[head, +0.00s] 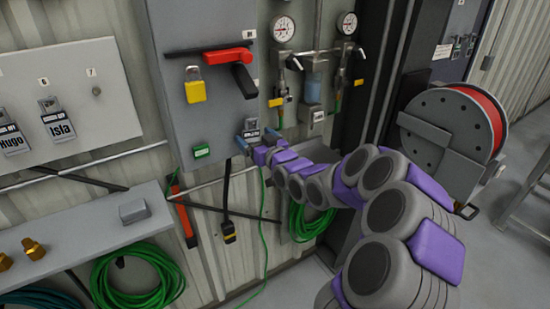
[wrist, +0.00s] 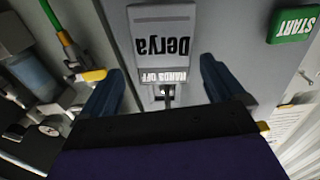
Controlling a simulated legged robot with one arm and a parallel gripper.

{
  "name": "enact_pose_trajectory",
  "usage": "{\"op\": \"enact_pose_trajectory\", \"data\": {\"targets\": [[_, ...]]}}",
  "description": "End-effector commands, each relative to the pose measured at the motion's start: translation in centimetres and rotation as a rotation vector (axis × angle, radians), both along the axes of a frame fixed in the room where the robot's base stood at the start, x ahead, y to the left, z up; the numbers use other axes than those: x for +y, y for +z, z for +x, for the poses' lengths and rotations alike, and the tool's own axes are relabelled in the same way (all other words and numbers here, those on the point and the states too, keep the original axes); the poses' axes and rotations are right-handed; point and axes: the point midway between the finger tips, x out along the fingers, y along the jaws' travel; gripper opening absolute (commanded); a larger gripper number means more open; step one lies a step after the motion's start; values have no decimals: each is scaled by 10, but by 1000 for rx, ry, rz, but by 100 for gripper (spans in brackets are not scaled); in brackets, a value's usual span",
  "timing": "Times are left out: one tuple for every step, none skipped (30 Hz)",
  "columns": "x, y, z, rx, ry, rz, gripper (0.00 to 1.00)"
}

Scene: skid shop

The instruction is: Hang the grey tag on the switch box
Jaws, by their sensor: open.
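The grey tag, lettered "Derya" and "HANDS OFF", shows upside down in the wrist view (wrist: 164,38) and small at the lower right of the switch box in the head view (head: 251,125). A dark hook-like piece shows at its "HANDS OFF" end. The tag is in front of the grey face of the switch box (head: 215,125). My gripper (head: 254,141) is open, with its blue fingers apart on either side of that end in the wrist view (wrist: 162,72). I cannot tell whether a finger touches the tag.
The box carries a red handle (head: 228,57), a yellow padlock (head: 195,87) and a green START label (head: 202,151). Gauges (head: 283,28) and pipework stand right of it. A board with tags (head: 58,122), a shelf (head: 85,237) and green hose (head: 138,285) are left.

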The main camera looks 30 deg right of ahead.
Motion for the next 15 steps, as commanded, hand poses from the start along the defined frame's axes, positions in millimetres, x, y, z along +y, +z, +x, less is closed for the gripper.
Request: {"op": "enact_pose_trajectory", "data": {"targets": [[-1, -1, -10, 3, -1, 3, 95], [-2, -2, -15, 3, -3, 3, 95], [-2, -2, -22, 3, -3, 2, 95], [-2, -2, -27, 3, -2, 1, 95], [-1, -2, -33, 3, -2, 1, 95], [-1, -2, -39, 2, -1, 0, 95], [-1, -2, -44, 1, -1, -1, 95], [-2, -1, -49, -1, -2, -1, 95], [-2, -2, -56, -1, -3, -1, 95], [-1, -2, -61, 0, -2, 0, 95], [-1, -3, -66, 1, -2, 1, 95], [-1, -4, -72, 2, -1, 1, 95], [-2, -4, -76, 2, -2, 0, 95], [-3, -4, -81, 2, -2, 0, 95], [-3, -4, -87, 2, -4, 0, 95]]}}
